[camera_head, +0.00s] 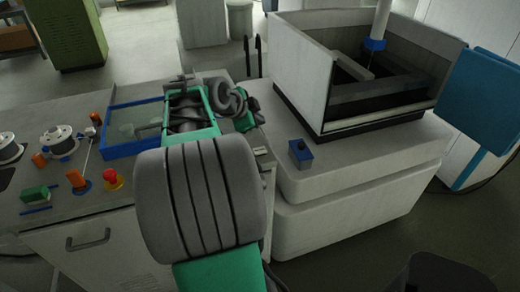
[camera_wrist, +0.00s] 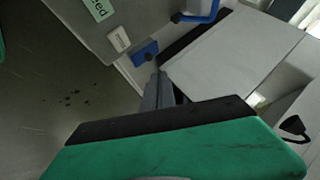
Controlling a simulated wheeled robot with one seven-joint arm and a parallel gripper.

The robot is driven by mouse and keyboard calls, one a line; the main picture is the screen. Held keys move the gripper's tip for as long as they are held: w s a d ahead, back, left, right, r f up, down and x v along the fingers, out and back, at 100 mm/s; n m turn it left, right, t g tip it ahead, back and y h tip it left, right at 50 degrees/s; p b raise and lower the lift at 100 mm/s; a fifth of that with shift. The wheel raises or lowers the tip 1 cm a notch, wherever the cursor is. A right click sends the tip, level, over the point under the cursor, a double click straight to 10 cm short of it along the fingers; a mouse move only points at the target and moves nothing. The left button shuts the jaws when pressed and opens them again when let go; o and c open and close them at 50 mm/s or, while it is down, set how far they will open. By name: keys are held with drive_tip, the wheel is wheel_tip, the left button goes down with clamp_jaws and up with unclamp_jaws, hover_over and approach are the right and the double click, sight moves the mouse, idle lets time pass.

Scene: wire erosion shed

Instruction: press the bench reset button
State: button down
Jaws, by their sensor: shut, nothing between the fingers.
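A red mushroom button (camera_head: 112,176) on a yellow base sits on the grey bench (camera_head: 75,208), near orange-handled items and a blue-framed tray (camera_head: 125,152). The pale machine (camera_head: 350,165) with its high-walled tank stands right. Open floor (camera_wrist: 45,100) shows in the wrist view.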

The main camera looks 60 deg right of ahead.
drive_tip(key=b, duration=0.4)
hover_over(258, 152)
wheel_tip(258, 152, down, 8)
drive_tip(key=shift+f, duration=0.1)
drive_tip(key=shift+f+b, duration=0.35)
drive_tip(key=shift+b, duration=0.15)
idle(1.6)
drive_tip(key=shift+f+b, duration=0.4)
drive_tip(key=shift+b, duration=0.25)
drive_tip(key=shift+f+b, duration=0.4)
drive_tip(key=shift+b, duration=0.1)
idle(0.3)
drive_tip(key=shift+r, duration=0.8)
drive_tip(key=shift+r+p, duration=0.1)
drive_tip(key=shift+p, duration=0.2)
